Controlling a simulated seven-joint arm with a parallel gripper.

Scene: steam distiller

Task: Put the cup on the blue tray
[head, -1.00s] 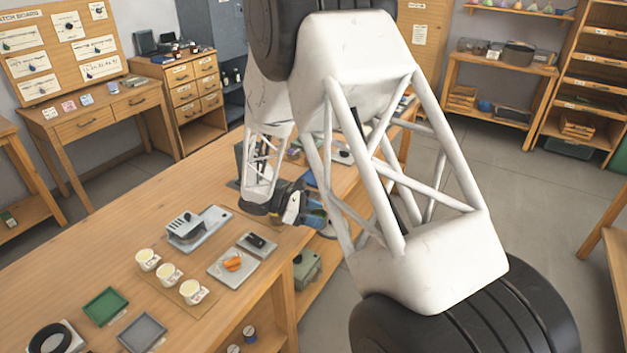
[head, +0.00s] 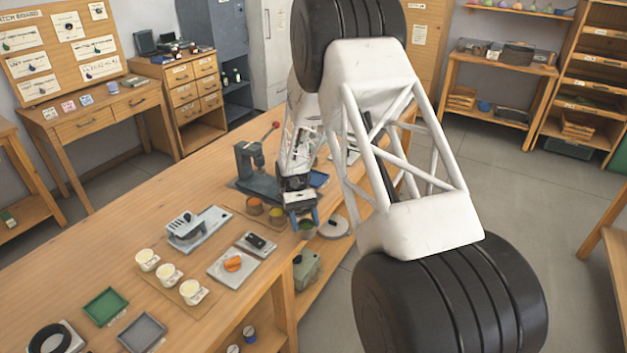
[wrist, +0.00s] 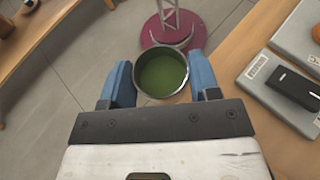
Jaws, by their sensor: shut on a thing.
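My gripper (head: 304,221) is shut on a round cup with green contents (head: 306,227), near the bench's front edge. In the wrist view the cup (wrist: 163,72) sits between the two blue fingers of my gripper (wrist: 162,82), its open top facing the camera. I cannot tell whether its base touches the bench. A blue tray (head: 318,179) lies on the bench behind my gripper, partly hidden by my arm. Two similar cups, one orange inside (head: 254,206) and one yellow inside (head: 276,214), stand left of the held cup.
A grey press (head: 258,180) with a red-knobbed lever stands behind the cups. A grey device (head: 190,229), three cream-filled white cups (head: 168,273), a plate with an orange knob (head: 233,264), a green tray (head: 105,306) and a grey tray (head: 142,332) occupy the bench's left part.

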